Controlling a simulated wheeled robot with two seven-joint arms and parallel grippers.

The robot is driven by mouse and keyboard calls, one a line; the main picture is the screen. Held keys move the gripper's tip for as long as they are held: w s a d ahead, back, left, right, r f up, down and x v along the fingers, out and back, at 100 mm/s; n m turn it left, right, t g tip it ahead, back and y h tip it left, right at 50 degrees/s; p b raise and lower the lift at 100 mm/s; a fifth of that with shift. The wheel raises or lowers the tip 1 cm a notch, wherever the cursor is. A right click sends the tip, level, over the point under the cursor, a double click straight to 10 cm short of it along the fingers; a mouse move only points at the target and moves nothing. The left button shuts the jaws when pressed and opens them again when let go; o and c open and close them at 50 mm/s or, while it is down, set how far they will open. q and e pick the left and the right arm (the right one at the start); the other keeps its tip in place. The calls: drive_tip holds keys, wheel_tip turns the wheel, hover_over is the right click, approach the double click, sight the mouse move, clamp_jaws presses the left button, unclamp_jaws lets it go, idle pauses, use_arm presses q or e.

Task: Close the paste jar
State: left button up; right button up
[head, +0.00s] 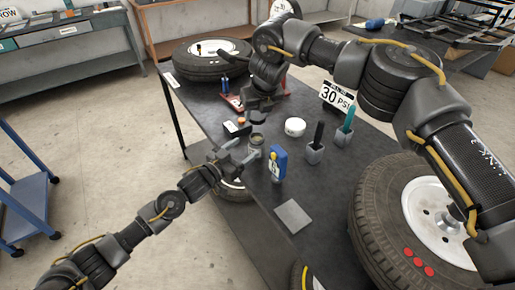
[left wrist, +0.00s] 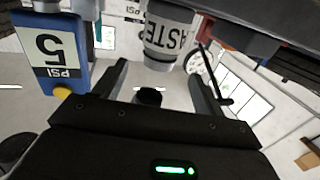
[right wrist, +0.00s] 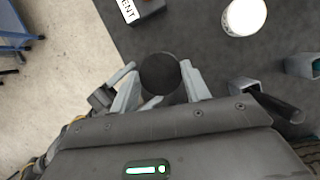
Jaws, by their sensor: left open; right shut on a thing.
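The paste jar (head: 256,141) stands upright near the table's left edge; its lettered side shows upside down in the left wrist view (left wrist: 168,35). My left gripper (head: 244,158) is open, its fingers pointing at the jar. In the left wrist view the jar lies just past the fingertips, and I see no grip on it. My right gripper (right wrist: 160,88) is shut on a round black lid (right wrist: 160,72), above the jar. The lid hides most of what is under it in the right wrist view.
A blue box (head: 278,164) stands close right of the jar. A white round tub (head: 295,127), two grey holders (head: 314,153) with tools and a labelled dark block (head: 237,128) are near. A grey square pad (head: 293,216) lies in front.

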use_arm(q)
drive_tip(key=shift+x, duration=2.8)
drive_tip(key=c, duration=1.4)
drive_tip(key=shift+c, duration=0.2)
use_arm(e)
hover_over(256, 138)
drive_tip(key=s, duration=0.2)
drive_tip(key=shift+w+d+f, duration=0.1)
drive_tip(key=shift+f, duration=1.15)
drive_tip(key=shift+w+d+f, duration=0.1)
drive_tip(key=shift+f, duration=1.1)
drive_tip(key=shift+f, duration=0.15)
drive_tip(key=shift+f, duration=0.75)
drive_tip(key=shift+f, duration=0.3)
use_arm(q)
drive_tip(key=shift+s, duration=0.15)
use_arm(e)
drive_tip(key=shift+s+d+f, duration=0.1)
drive_tip(key=shift+f, duration=0.2)
